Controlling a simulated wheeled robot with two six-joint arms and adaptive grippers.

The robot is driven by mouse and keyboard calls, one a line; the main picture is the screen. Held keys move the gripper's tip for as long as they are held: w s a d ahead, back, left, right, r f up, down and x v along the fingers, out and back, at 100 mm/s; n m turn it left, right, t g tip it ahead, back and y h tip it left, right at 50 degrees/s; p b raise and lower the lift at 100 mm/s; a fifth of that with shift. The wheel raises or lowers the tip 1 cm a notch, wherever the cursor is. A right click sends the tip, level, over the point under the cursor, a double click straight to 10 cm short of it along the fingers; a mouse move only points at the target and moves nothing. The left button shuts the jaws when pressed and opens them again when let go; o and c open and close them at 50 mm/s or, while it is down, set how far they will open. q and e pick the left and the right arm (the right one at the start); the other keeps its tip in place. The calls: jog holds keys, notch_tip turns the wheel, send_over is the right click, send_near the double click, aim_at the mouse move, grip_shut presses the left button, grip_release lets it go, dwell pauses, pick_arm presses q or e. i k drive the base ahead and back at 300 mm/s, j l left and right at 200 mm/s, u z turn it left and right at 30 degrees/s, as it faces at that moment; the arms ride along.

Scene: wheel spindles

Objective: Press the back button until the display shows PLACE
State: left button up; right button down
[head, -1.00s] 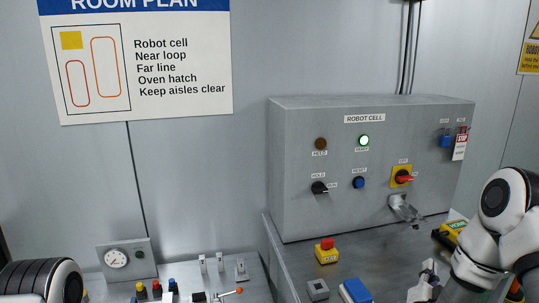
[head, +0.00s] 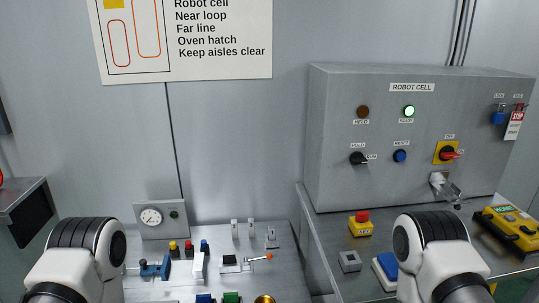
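A yellow handheld device (head: 519,236) lies on the grey bench at the far right. Its small green display (head: 503,209) appears to read HOME, though the lettering is tiny. A few small marks or buttons show beside the display, but I cannot tell which is the back button. My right arm comes up from the bottom, left of the device, and its gripper is out of sight. My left arm is at the lower left, and its gripper is also out of sight. Neither arm visibly touches the device.
A grey ROBOT CELL box (head: 330,140) with a lit green lamp stands behind the bench. A yellow box with a red button (head: 361,224), a grey block (head: 349,261) and a blue-topped box (head: 386,268) sit left of my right arm. A second bench (head: 280,238) holds several small fixtures.

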aim_at(510, 218)
jog(key=z, duration=1.6)
